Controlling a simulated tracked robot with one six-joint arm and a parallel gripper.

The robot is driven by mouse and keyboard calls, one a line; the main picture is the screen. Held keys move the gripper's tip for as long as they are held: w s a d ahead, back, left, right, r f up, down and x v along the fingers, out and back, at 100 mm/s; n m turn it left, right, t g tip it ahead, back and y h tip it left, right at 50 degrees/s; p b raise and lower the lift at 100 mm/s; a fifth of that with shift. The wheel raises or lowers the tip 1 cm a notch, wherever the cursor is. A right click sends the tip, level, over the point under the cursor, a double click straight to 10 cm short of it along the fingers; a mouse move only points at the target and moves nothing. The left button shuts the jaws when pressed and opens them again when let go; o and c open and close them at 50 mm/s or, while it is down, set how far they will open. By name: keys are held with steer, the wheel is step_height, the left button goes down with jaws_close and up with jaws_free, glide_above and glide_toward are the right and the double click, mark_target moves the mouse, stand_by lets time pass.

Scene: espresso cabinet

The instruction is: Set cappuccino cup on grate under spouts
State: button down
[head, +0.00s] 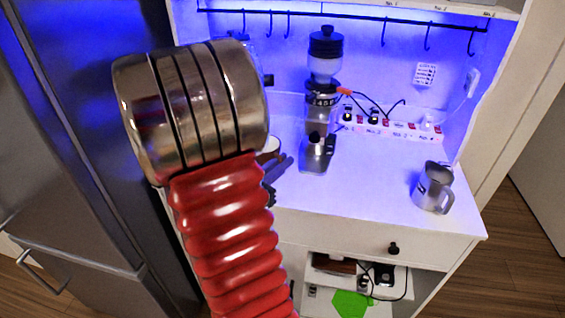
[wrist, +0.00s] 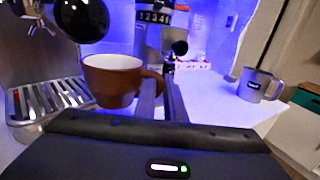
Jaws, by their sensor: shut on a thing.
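The brown cappuccino cup (wrist: 112,84), white inside, is upright in the wrist view. Its handle points right, to my gripper (wrist: 162,88), which is shut on the handle. The drip grate (wrist: 40,100) of the espresso machine (wrist: 28,55) is left of the cup, and the cup overlaps its right end in the picture. I cannot tell whether the cup touches anything below.
A coffee grinder (head: 324,75) stands at the back of the white counter (head: 365,185), right of the cup. A metal pitcher (head: 433,188) is near the right front edge. A power strip (head: 385,128) with cables lies along the back wall. The counter middle is clear.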

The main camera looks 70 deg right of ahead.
steer(key=shift+w+d+f, duration=0.1)
steer(key=shift+w+d, duration=0.35)
steer(key=shift+w, duration=0.4)
steer(key=shift+w+d+f, duration=0.1)
steer(key=shift+w+d, duration=0.4)
steer(key=shift+w, duration=0.4)
steer(key=shift+w+d+f, duration=0.1)
steer(key=shift+w+d, duration=0.35)
steer(key=shift+w, duration=0.4)
steer(key=shift+w+d, duration=0.55)
steer(key=shift+w, duration=0.45)
steer(key=shift+w+d, duration=0.5)
steer(key=shift+w, duration=0.55)
steer(key=shift+w+d, duration=0.55)
steer(key=shift+w, duration=0.45)
steer(key=shift+f, duration=0.15)
steer(key=c, duration=1.8)
jaws_free()
steer(key=shift+f, duration=0.1)
steer(key=shift+o, duration=0.2)
steer(key=shift+a, duration=0.1)
